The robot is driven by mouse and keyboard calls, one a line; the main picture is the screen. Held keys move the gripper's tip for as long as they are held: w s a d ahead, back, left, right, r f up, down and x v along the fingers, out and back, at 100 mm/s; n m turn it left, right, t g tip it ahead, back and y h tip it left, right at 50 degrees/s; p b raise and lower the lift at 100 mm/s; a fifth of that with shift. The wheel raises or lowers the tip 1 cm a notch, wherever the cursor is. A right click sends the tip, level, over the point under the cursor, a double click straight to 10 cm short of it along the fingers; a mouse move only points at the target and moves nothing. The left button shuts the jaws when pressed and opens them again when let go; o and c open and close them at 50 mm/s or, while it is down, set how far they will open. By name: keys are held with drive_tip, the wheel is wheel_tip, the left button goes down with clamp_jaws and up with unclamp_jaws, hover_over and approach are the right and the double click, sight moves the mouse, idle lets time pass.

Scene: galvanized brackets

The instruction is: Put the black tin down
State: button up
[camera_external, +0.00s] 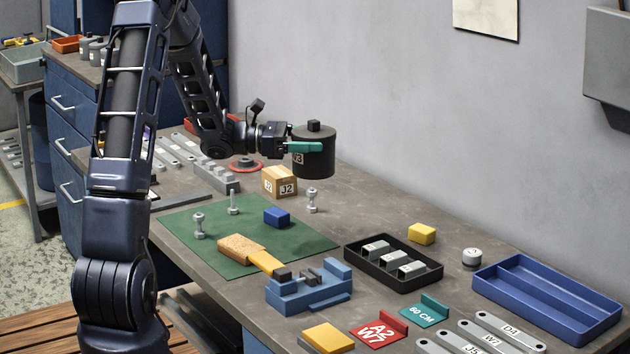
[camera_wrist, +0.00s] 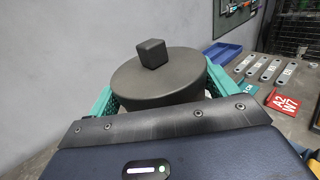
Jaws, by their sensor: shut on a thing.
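The black tin (camera_external: 316,162) is a dark round can with a square knob on its lid and a small white label on its side. My gripper (camera_external: 305,148) has teal fingers and is shut on the tin, holding it upright above the bench. In the wrist view the tin (camera_wrist: 158,82) sits between the two teal fingers (camera_wrist: 160,92), its lid and knob facing up. The tin's underside and the far finger are hidden in the external view.
Below and left of the tin stand a wooden block (camera_external: 280,181) and a green mat (camera_external: 225,255) with dumbbell-shaped metal pieces and a blue block. A black tray (camera_external: 393,282), yellow block (camera_external: 422,234) and blue tray (camera_external: 548,306) lie to the right. Bare bench (camera_external: 375,205) shows right of the tin.

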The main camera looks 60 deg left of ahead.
drive_tip(key=w+a, duration=0.2)
drive_tip(key=w, duration=2.3)
drive_tip(key=f, duration=2)
drive_tip(key=shift+d, duration=0.2)
drive_tip(key=o, duration=1)
drive_tip(key=shift+f, duration=0.1)
drive_tip(key=shift+v, duration=3.8)
